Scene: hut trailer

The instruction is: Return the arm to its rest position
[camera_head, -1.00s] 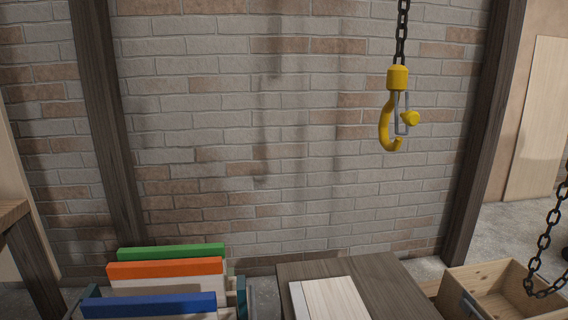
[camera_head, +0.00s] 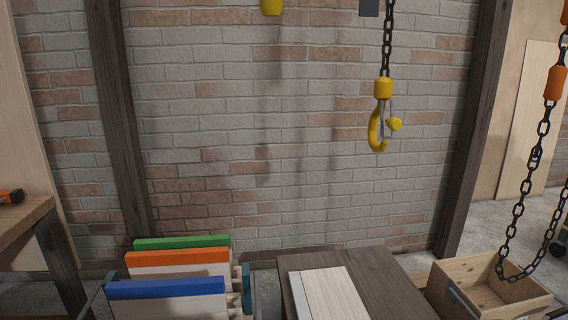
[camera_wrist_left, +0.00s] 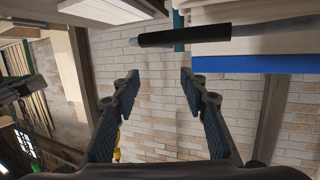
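My left gripper (camera_wrist_left: 160,88) is open in the left wrist view, with nothing between its two dark fingers. Brick wall shows behind the gap. A black-gripped grey bar (camera_wrist_left: 185,37) and a blue-edged panel (camera_wrist_left: 235,64) lie beyond the fingertips, at the top of that view. Neither gripper shows in the head view, and my right gripper is in no frame.
A yellow hook (camera_head: 377,130) hangs on a chain. Colour-edged panels stand in a rack (camera_head: 247,290) at lower left, beside a dark table (camera_head: 385,285) bearing a pale board (camera_head: 330,295). A wooden crate (camera_head: 470,270) and a looped chain (camera_head: 520,210) are at right.

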